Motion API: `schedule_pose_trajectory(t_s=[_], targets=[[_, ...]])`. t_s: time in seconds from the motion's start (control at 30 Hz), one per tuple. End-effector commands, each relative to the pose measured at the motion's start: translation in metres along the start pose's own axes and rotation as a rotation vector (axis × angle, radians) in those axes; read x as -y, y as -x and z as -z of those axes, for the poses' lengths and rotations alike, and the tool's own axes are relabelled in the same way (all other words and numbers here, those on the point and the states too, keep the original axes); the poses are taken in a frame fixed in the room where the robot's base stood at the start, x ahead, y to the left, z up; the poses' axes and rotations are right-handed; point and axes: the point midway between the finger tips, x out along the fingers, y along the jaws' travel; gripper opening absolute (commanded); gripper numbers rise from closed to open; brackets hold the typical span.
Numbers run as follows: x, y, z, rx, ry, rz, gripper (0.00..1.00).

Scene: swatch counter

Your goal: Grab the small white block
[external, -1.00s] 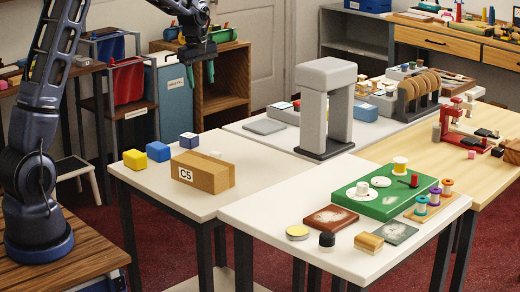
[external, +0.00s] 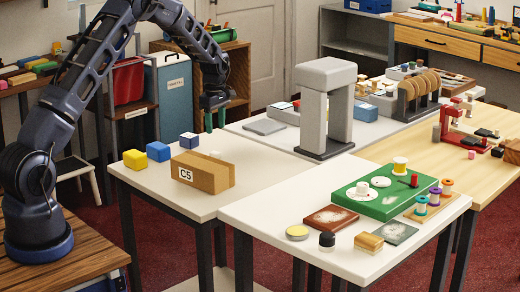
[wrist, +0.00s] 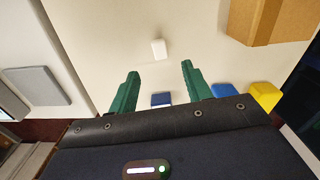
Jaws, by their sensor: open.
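The small white block (wrist: 158,49) lies on the pale tabletop in the wrist view, beyond my fingertips and roughly centred between them. In the external view the white block (external: 215,154) shows just behind the cardboard box, which hides its lower part. My gripper (external: 214,127) hangs with its green fingers pointing down, above the back of the table and apart from the block. In the wrist view my gripper (wrist: 160,68) has its two green fingers spread, with nothing held between them.
A cardboard box (external: 196,179) marked C5 stands close in front of the white block. Two blue blocks (external: 187,140) (external: 158,151) and a yellow block (external: 135,159) stand to its left. A grey arch (external: 301,110) and a flat grey pad (external: 264,127) lie to the right.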

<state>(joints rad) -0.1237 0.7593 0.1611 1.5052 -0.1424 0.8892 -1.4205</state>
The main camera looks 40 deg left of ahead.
Motion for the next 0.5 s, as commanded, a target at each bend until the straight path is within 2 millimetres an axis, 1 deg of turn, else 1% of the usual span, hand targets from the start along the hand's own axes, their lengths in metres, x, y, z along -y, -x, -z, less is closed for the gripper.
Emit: schedule_pose_trajectory(t_s=[0.03, 0.2, 0.5], targets=[[0.0, -0.008, 0.001, 0.0, 0.0, 0.002, 0.49], [0.0, -0.032, 0.001, 0.0, 0.0, 0.001, 0.49], [0.0, -0.053, 0.002, 0.001, -0.001, 0.001, 0.49]])
